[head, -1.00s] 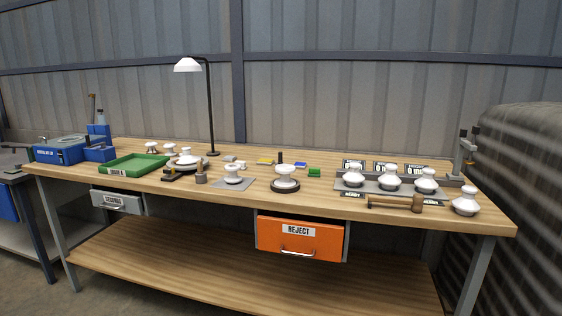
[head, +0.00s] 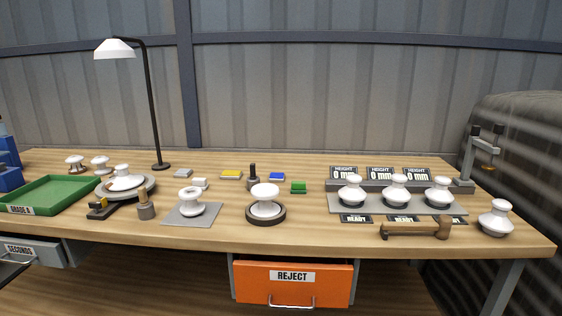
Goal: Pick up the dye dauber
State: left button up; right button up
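I cannot tell for sure which piece is the dye dauber. One candidate is a small upright piece with a dark handle and a wider grey-brown base (head: 252,180), standing on the bench behind the insulator on the round dark stand. Another is a short grey cylinder with a narrower tan top (head: 146,209), near the front edge left of the grey mat. Both stand upright on the wooden bench. Neither of my grippers shows in the head view.
A white insulator (head: 265,200) sits on a dark round stand; another (head: 190,203) is on a grey mat. Several insulators stand at the right, with a wooden mallet (head: 415,229) in front. A lamp (head: 150,110) and green tray (head: 50,192) are left. An orange REJECT drawer (head: 335,282) hangs below.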

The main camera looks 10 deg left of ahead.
aim_at(252, 166)
jog(key=i+j+z, duration=0.35)
jog(key=j, duration=0.25)
jog(key=i+j+z, duration=0.2)
jog(key=j, duration=0.2)
jog(key=i+j+z, duration=0.15)
jog(key=j, duration=0.2)
jog(key=i+j+z, duration=0.2)
jog(key=j, duration=0.2)
